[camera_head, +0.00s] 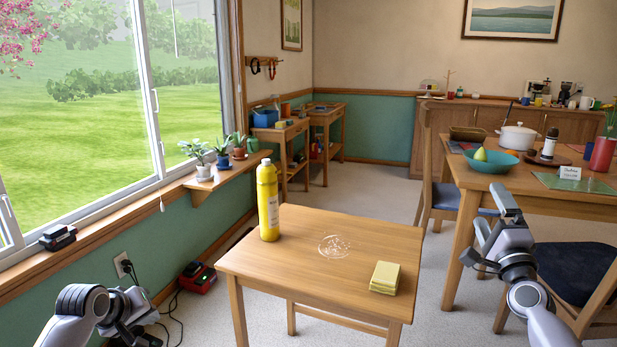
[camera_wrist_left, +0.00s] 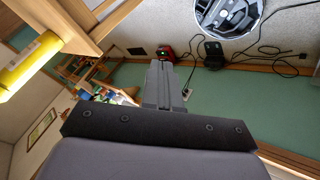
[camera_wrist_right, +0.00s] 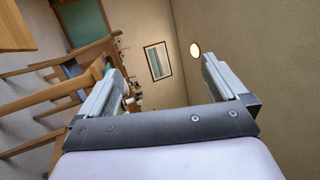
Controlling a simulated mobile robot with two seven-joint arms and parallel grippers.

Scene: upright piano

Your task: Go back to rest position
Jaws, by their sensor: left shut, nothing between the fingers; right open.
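My left gripper (camera_head: 136,312) is low at the left of the head view, beside the green wall under the window and left of the small wooden table. In the left wrist view its fingers (camera_wrist_left: 159,75) are together with nothing between them. My right gripper (camera_head: 490,232) is raised at the right of the head view, in front of the dining table and beside a chair. In the right wrist view its two fingers (camera_wrist_right: 162,80) are wide apart and empty. Neither gripper touches anything that I can see.
The small wooden table (camera_head: 300,270) holds a yellow bottle (camera_head: 268,203), a whitish smear (camera_head: 334,246) and a yellow pad (camera_head: 385,278). The dining table (camera_head: 465,195) and a dark-seated chair (camera_head: 578,272) stand right. A red device (camera_head: 197,278) and cables lie on the left floor.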

